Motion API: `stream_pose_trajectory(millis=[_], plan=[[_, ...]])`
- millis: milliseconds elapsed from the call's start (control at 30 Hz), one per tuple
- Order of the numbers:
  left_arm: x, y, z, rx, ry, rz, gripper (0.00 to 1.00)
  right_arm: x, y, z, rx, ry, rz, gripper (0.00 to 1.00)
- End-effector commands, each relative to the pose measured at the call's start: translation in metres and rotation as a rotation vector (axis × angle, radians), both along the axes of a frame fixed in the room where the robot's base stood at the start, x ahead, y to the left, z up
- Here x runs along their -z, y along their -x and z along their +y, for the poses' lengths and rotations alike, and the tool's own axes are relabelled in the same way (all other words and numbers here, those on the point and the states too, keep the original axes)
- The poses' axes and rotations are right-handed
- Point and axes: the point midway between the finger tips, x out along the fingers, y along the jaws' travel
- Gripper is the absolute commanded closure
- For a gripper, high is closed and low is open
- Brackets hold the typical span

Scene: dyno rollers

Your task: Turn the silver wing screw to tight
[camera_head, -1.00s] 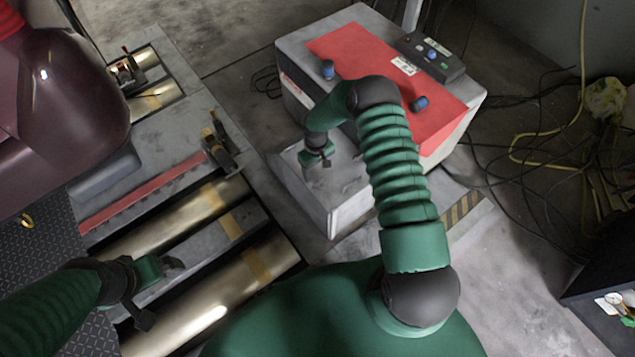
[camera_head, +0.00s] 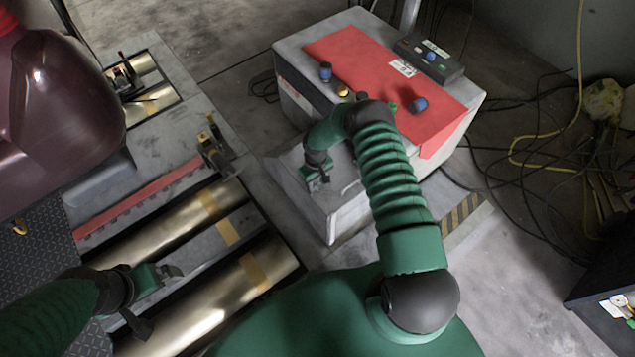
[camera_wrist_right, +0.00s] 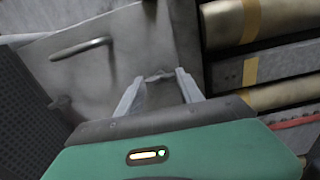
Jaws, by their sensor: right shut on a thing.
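The silver wing screw (camera_wrist_right: 159,76) appears as a small grey piece between my right fingertips in the right wrist view. It sits at the face of a grey metal box and is mostly hidden by the fingers. My right gripper (camera_head: 318,182) is at the sloped grey front of the red-topped machine in the head view. It is shut on the wing screw, with a finger on each side (camera_wrist_right: 158,88). How tight the screw is cannot be seen. My left gripper (camera_head: 172,272) hangs above the rollers at the lower left, far from the screw; its jaw opening is unclear.
A bar handle (camera_wrist_right: 80,48) is on the grey face beside my right gripper. Metal rollers (camera_head: 205,309) lie in the floor at left. Cables (camera_head: 530,150) lie at right.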

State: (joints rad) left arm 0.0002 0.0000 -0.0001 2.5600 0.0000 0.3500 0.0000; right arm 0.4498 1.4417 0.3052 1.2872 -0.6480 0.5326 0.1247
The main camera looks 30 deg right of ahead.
Motion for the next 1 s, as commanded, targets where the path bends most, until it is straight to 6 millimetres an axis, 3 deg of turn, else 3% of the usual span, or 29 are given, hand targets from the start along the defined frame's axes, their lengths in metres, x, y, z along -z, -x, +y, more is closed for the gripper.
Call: stream_pose_trajectory(millis=[33, 167, 567, 1000], plan=[[0.0002, 0.0000, -0.0001, 0.000, 0.000, 0.000, 0.00, 0.0011, 0.0008, 0.0012, -0.001, -0.002, 0.001, 0.82], [0.0003, 0.0000, -0.0001, 0.001, 0.000, 0.000, 0.00, 0.0016, 0.0010, 0.0009, -0.001, -0.002, 0.002, 0.97], [-0.0014, 0.0001, -0.0001, 0.000, 0.000, 0.000, 0.00, 0.0018, 0.0020, 0.0018, 0.077, -0.001, 0.006, 0.97], [-0.0064, 0.0002, -0.0001, 0.000, 0.000, 0.000, 0.00, 0.0020, 0.0025, 0.0018, 0.434, 0.000, 0.007, 0.97]])
